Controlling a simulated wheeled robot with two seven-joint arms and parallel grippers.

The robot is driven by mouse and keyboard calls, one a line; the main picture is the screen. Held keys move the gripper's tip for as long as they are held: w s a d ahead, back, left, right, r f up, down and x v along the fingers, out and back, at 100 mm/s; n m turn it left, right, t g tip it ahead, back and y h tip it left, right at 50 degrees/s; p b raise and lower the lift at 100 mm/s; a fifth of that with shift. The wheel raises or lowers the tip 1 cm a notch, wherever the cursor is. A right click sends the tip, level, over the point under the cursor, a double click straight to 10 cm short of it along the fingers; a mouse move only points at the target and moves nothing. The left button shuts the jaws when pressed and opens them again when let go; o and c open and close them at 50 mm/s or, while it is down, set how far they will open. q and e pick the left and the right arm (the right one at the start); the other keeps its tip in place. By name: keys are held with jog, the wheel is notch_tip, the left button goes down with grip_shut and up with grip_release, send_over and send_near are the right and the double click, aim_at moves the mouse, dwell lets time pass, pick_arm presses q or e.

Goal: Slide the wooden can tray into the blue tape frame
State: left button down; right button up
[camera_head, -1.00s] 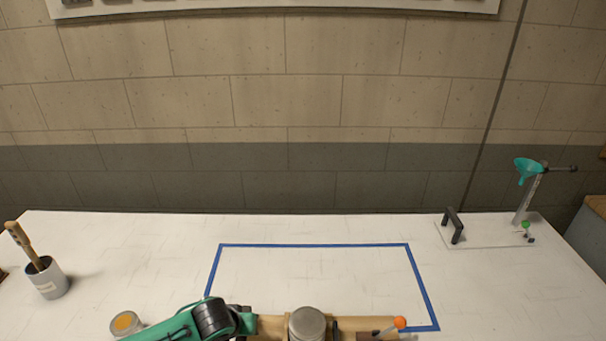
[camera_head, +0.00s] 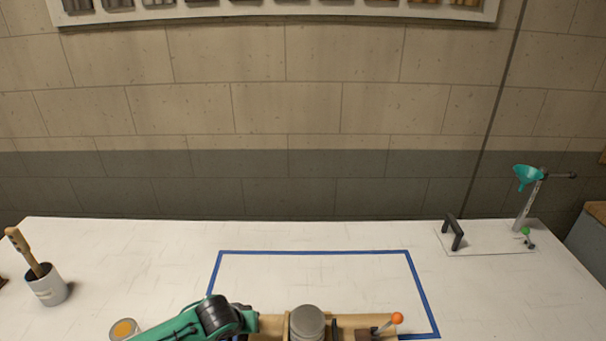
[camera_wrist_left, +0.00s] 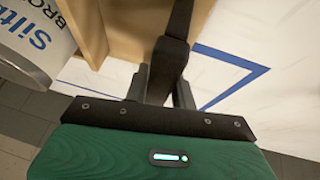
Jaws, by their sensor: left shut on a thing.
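The wooden can tray (camera_head: 270,324) is at the bottom edge of the head view, partly cut off. Its far edge overlaps the near part of the blue tape frame (camera_head: 313,252), a rectangle on the white table. A grey-lidded can (camera_head: 307,321) stands in the tray. My left gripper (camera_head: 247,319) is at the tray's left end. In the left wrist view the gripper (camera_wrist_left: 160,88) is shut on a dark handle (camera_wrist_left: 172,50) beside the tray's wood (camera_wrist_left: 125,28); a labelled can (camera_wrist_left: 32,42) is close by. My right gripper is out of view.
An orange-knobbed lever (camera_head: 397,318) shows at the tray's right side. An open tin (camera_head: 125,329) is at the lower left, a brush cup (camera_head: 47,285) farther left. A funnel stand (camera_head: 527,205) is at the back right. The tape frame's far interior is clear.

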aim_at(247, 306)
pick_arm(q)
jog(key=shift+w, duration=2.9)
jog(key=shift+w+b, duration=0.5)
jog(key=shift+w, duration=0.75)
jog(key=shift+w+b, duration=0.75)
jog(key=shift+w, duration=2)
jog(key=shift+w+b, duration=0.75)
jog(key=shift+w, duration=1.15)
